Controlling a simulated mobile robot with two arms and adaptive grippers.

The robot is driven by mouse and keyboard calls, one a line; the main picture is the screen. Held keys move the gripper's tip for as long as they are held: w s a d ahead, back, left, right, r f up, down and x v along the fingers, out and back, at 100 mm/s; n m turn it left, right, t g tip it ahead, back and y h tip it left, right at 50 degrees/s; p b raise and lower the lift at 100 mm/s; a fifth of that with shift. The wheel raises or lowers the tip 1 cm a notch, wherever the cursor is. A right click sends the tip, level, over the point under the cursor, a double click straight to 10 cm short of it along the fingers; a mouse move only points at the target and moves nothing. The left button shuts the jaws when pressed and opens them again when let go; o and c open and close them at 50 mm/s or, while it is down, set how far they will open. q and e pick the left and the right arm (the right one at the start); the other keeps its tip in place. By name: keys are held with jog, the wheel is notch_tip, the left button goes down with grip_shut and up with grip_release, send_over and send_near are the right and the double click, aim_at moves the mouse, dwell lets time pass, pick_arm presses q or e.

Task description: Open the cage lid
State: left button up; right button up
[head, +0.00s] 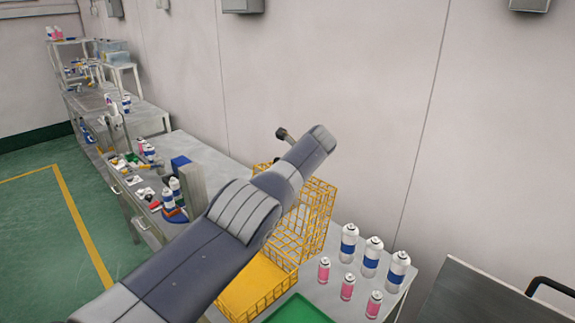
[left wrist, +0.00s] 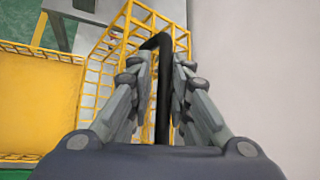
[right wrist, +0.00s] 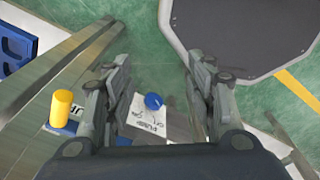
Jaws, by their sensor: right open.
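The yellow wire cage (head: 248,308) stands on the bench, partly hidden behind my left arm. A yellow wire section (head: 318,212) rises steeply at its back right; I cannot tell whether this is the lid or a wall. The left wrist view shows the cage's yellow wire frame (left wrist: 92,92) with a black bar handle (left wrist: 163,95) in front of it. My left gripper (left wrist: 164,60) has its fingers close on both sides of this handle. My right gripper (right wrist: 158,62) is open and empty, away from the cage.
White-and-blue cans (head: 371,258) and smaller pink cans (head: 347,287) stand right of the cage. A green tray (head: 298,312) lies in front. Machines and cans line the bench at left. In the right wrist view, a yellow cylinder (right wrist: 61,108) stands near a metal edge.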

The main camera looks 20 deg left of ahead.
jog(key=shift+w, duration=0.35)
pick_arm(q)
jog(key=shift+d+r, duration=0.15)
pick_arm(e)
jog(key=shift+s, duration=0.1)
pick_arm(q)
jog(key=shift+d+r, duration=0.1)
jog(key=shift+r, duration=0.05)
jog(key=shift+v, duration=1.15)
jog(key=v, duration=0.9)
jog(key=shift+s, duration=0.15)
pick_arm(e)
jog(key=shift+s, duration=0.1)
